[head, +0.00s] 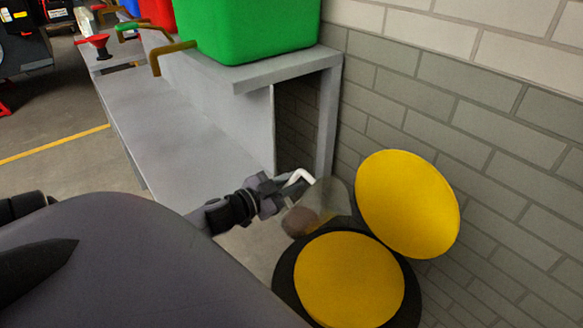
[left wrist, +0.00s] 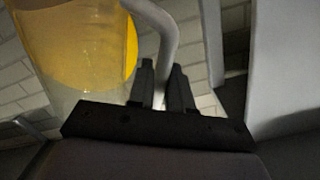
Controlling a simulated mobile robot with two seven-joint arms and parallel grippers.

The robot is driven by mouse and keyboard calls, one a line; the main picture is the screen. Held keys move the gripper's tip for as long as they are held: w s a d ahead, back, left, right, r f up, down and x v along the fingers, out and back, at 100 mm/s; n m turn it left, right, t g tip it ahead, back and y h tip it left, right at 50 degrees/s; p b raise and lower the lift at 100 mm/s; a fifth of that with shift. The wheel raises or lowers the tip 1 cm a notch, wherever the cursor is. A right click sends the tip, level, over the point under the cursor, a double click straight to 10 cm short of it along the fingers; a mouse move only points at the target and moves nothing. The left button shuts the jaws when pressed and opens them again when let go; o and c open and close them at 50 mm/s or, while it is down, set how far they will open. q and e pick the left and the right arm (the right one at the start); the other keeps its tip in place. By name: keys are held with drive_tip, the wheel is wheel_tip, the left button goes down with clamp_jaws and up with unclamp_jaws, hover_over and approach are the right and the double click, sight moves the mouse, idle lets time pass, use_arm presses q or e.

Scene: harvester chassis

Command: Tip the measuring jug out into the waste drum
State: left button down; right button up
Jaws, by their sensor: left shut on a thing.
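The measuring jug (head: 332,203) is clear, with a white handle (head: 299,176). It looks tilted in the head view, with a brownish patch at its lower left end. My left gripper (head: 283,188) is shut on the handle. In the left wrist view the handle (left wrist: 166,45) passes between the fingers (left wrist: 163,88), and the jug's clear wall (left wrist: 75,50) shows at left. The waste drum (head: 284,283) is dark with a round yellow top face (head: 349,281). A yellow lid (head: 407,204) stands raised behind it. The jug is at the drum's back left edge. My right gripper is not seen.
A grey bench (head: 165,120) runs along the left, with a raised shelf (head: 290,67) holding a green bin (head: 245,28). A shelf leg stands behind the jug. A brick wall (head: 480,110) closes off the right side behind the drum.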

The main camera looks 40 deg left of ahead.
sight(332, 204)
use_arm(q)
wheel_tip(332, 204, up, 2)
drive_tip(key=m+p, duration=0.3)
drive_tip(key=shift+d+y, duration=0.15)
drive_tip(key=shift+y, duration=0.15)
drive_tip(key=shift+d+m+g, duration=0.3)
drive_tip(key=shift+d+m, duration=0.1)
drive_tip(key=shift+m, duration=0.1)
drive_tip(key=shift+d+f+m+y+p, duration=0.2)
drive_tip(key=shift+d+m+y+p, duration=0.1)
drive_tip(key=shift+m, duration=0.2)
drive_tip(key=shift+w+d+f+m+y, duration=0.15)
drive_tip(key=shift+d+f+m, duration=0.1)
drive_tip(key=shift+d+m, duration=0.35)
drive_tip(key=shift+s+d+f+m+y, duration=0.15)
drive_tip(key=shift+d+f+m, duration=0.1)
drive_tip(key=shift+d+m, duration=0.3)
drive_tip(key=shift+w+d+r+m+y, duration=0.1)
drive_tip(key=shift+d+m+y, duration=0.2)
drive_tip(key=shift+d+m, duration=0.85)
drive_tip(key=shift+w+d+r+m+y, duration=0.1)
drive_tip(key=shift+d+m+y, duration=0.2)
drive_tip(key=shift+d+m, duration=0.8)
drive_tip(key=shift+w+d+r+m+y, duration=0.1)
drive_tip(key=shift+d+m+y, duration=0.35)
drive_tip(key=shift+d, duration=1.2)
drive_tip(key=shift+f, duration=0.1)
